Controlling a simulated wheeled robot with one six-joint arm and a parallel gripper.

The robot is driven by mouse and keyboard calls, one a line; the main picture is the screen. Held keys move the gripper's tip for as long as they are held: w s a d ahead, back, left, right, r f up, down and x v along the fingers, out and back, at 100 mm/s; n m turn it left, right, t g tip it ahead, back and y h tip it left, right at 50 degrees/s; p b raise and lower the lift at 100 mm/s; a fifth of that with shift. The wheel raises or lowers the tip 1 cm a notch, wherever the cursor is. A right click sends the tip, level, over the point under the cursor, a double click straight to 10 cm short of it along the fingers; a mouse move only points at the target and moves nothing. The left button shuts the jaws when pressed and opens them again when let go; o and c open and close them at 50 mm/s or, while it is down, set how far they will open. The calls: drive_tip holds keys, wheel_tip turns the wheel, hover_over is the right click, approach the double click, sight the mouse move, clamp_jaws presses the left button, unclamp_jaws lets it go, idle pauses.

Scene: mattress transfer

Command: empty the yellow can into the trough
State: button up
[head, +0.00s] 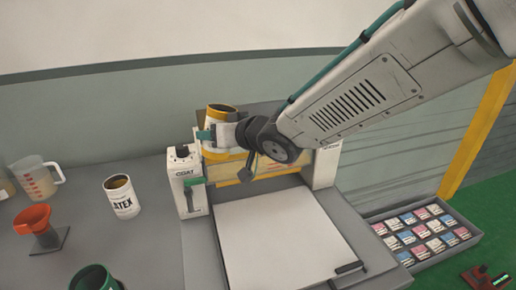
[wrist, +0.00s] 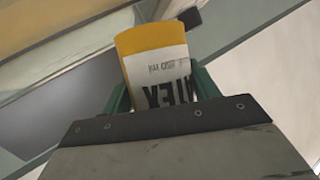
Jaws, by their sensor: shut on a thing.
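The yellow can (head: 221,114) has a yellow band and a dark opening facing up, and it leans slightly. My gripper (head: 214,135) is shut on it, above the left part of the coating machine. In the wrist view, the can (wrist: 151,40) shows its yellow band and white label with black letters between the green fingers of my gripper (wrist: 160,92). The coating machine (head: 188,180) has white end housings and a yellowish crosspiece (head: 280,169) between them. The trough cannot be made out clearly; my arm and gripper cover part of that area. The can's contents are hidden.
A white latex can (head: 122,202), orange funnel (head: 33,220), measuring jug (head: 38,180) and dark green container (head: 94,279) stand on the left bench. A white sheet (head: 275,240) lies before the machine. A tray of small cards (head: 377,214) is at right.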

sight(217, 114)
drive_tip(key=shift+s+a+r+n+h, duration=0.25)
drive_tip(key=shift+r+n+h, duration=0.1)
drive_tip(key=shift+n, duration=0.15)
drive_tip(key=shift+a+f+n+t, duration=0.2)
drive_tip(key=shift+n+t, duration=0.1)
drive_tip(key=shift+n, duration=0.2)
drive_tip(key=shift+h, duration=0.25)
wheel_tip(217, 114, up, 5)
drive_tip(key=shift+f, duration=0.1)
drive_tip(key=shift+s, duration=0.1)
